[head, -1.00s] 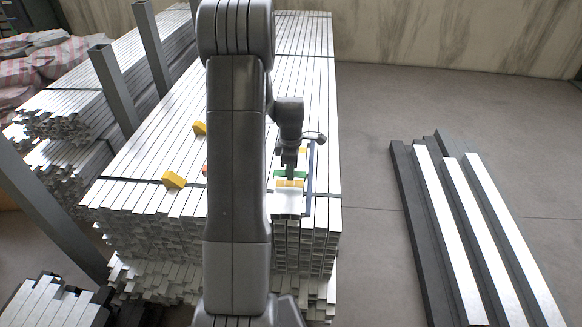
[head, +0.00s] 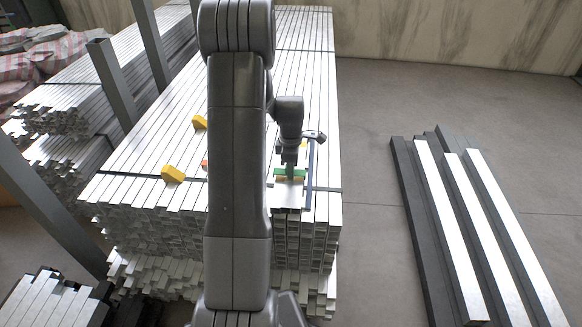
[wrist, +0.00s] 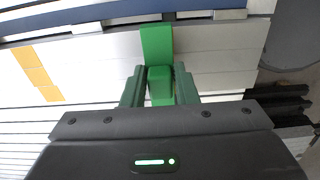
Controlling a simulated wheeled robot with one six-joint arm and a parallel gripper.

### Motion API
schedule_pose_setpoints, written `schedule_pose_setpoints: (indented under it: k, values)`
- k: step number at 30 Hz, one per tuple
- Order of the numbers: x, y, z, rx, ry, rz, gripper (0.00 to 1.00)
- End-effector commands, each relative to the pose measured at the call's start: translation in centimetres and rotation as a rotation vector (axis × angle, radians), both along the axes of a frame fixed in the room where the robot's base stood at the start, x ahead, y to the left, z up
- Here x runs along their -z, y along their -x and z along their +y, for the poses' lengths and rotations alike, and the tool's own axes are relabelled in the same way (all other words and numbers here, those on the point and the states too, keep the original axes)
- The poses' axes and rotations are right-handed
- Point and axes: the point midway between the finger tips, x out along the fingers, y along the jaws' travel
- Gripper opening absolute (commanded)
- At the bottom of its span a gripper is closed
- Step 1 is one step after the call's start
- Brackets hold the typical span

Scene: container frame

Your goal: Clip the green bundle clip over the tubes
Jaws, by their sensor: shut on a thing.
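The green bundle clip (wrist: 157,42) lies across the pale tubes (wrist: 215,48) in the wrist view, its raised block between my fingers. In the head view the clip (head: 288,172) is a small green patch at the near end of the large tube stack. My gripper (wrist: 159,88) is shut on the clip; it also shows in the head view (head: 290,177), pointing down. I cannot tell whether the clip is seated or just above the tubes; its underside is hidden.
A blue bar (head: 310,180) runs beside the clip and crosses the top of the wrist view (wrist: 90,14). A yellow band (wrist: 35,72) crosses the tubes at left. Yellow blocks (head: 173,174) lie on the stack.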

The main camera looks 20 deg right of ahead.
Motion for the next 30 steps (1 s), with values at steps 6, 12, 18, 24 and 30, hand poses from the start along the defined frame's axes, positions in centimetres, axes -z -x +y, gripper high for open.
schedule_pose_setpoints:
  k: [6, 12, 18, 24, 30]
  values:
    - [0.0, 0.01, 0.0, 0.0, 0.0, 0.0, 0.04]
    - [0.05, 0.01, 0.0, 0.0, 0.0, 0.0, 0.04]
    - [0.33, 0.01, 0.0, 0.0, 0.0, 0.0, 0.04]
    - [0.63, 0.02, 0.01, 0.0, 0.0, 0.0, 0.04]
    - [0.93, 0.02, 0.01, 0.0, 0.0, 0.0, 0.04]
